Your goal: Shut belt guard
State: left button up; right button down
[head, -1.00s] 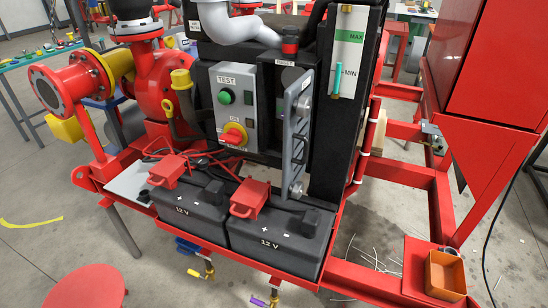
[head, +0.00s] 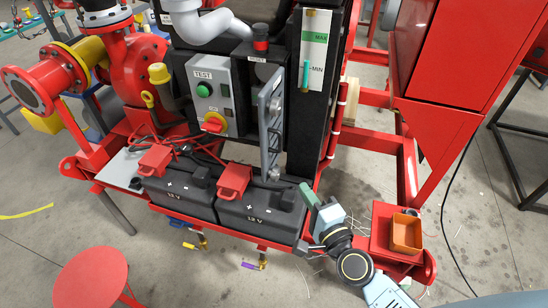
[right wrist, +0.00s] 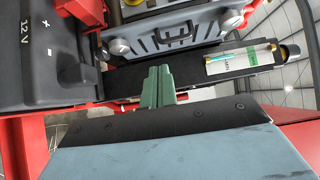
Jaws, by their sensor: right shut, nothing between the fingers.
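The belt guard appears to be the grey panel (head: 270,130) with slots, a black handle and round knobs; it stands swung out, nearly edge-on in the head view, from the black housing (head: 308,120). In the right wrist view its face (right wrist: 178,38) fills the top middle. My right gripper (head: 307,193) has green fingers, shut and empty, at the right end of the batteries, below and to the right of the panel. The fingers (right wrist: 158,82) also show below the panel in the right wrist view, with no clear contact. My left gripper is out of view.
Two black batteries (head: 255,212) with red terminal covers sit on the red skid in front of the panel. A control box (head: 209,95) stands left of it. An orange bin (head: 405,233) is on the right. A red round stool (head: 90,280) stands at the front left.

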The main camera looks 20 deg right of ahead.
send_near(267, 152)
jog(key=w+d, duration=0.2)
jog(key=w, duration=0.1)
jog(key=shift+w+a+p, duration=0.35)
jog(key=shift+w+a, duration=0.75)
jog(key=shift+w, duration=0.15)
jog(key=shift+w+a, duration=0.2)
jog(key=shift+a, duration=0.05)
jog(key=shift+s+a, duration=0.1)
